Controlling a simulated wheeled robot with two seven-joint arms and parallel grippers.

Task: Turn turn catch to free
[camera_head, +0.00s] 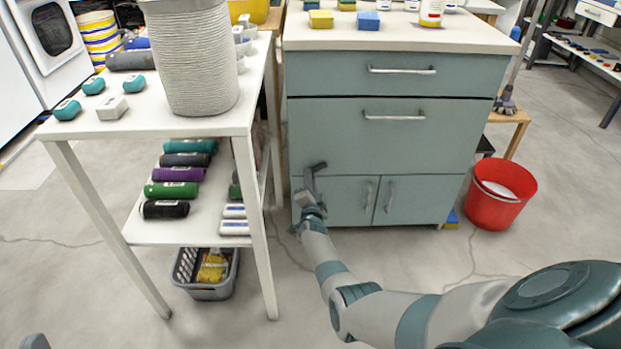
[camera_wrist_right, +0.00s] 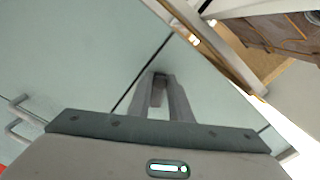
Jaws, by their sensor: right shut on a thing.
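The grey-green cabinet (camera_head: 385,145) has drawers above and two small doors below. My right gripper (camera_head: 311,178) is at the upper left of the left lower door (camera_head: 342,205). In the right wrist view, its two grey fingers (camera_wrist_right: 158,78) are close together at the cabinet front, near a dark seam, shut on a small grey piece. I take this piece to be the turn catch; it is mostly hidden between the fingers, so its angle cannot be told. A dark bar (camera_head: 319,166) shows at the fingertips in the head view.
A white table (camera_head: 140,115) with a lower shelf of rolled items stands left of the cabinet, close to my right gripper. A grey basket (camera_head: 206,290) sits beneath it. A red bucket (camera_head: 497,195) stands to the right. Floor before the cabinet is clear apart from my right arm.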

